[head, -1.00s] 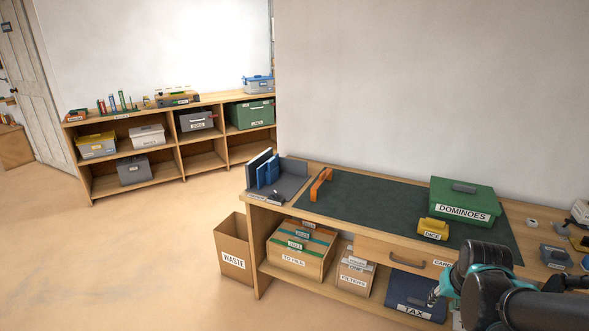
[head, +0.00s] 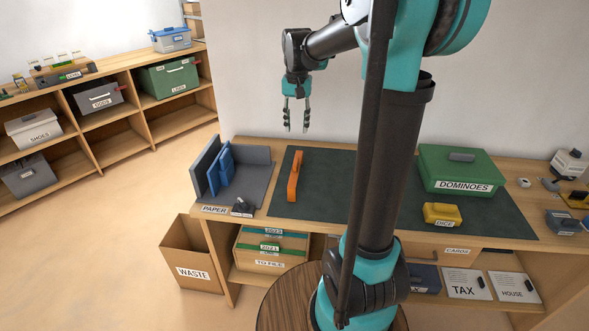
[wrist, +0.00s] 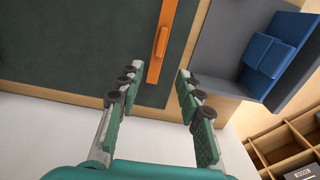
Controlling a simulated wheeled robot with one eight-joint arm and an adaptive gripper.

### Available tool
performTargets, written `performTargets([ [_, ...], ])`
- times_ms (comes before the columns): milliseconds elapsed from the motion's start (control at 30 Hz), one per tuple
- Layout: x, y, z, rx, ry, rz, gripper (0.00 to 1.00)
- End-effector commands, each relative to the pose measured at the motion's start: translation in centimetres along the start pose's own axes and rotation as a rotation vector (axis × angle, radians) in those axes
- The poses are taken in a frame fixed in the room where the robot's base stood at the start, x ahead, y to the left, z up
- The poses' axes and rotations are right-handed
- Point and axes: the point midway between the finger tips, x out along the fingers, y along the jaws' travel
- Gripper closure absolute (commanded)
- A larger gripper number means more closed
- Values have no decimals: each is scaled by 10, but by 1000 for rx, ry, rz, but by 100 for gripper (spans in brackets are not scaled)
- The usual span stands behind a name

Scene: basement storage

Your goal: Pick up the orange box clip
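The orange box clip (head: 294,177) is a long narrow bar lying on the dark green mat (head: 322,190) near its left end. In the wrist view the orange box clip (wrist: 163,42) shows a raised handle on top and lies beyond the fingers, between their lines. My gripper (head: 296,130) hangs above the back of the table, pointing down, with its fingers apart and nothing between them. The gripper also shows open and empty in the wrist view (wrist: 157,76). It is clear of the clip.
A grey paper tray (head: 256,184) with blue pieces stands left of the clip. A green dominoes box (head: 461,173) and a yellow dice box (head: 442,214) sit to the right. The wall (head: 260,60) is close behind my gripper. The mat around the clip is clear.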

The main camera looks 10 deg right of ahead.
Motion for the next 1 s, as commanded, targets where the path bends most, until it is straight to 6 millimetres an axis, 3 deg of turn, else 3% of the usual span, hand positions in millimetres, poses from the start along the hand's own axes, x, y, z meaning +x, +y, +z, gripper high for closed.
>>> performTargets([
  [167, 9, -4, -6, 12, -12, 5, 64],
  [700, 107, -3, -4, 11, -11, 4, 64],
  [1000, 128, -3, 1, 10, -11, 4, 64],
])
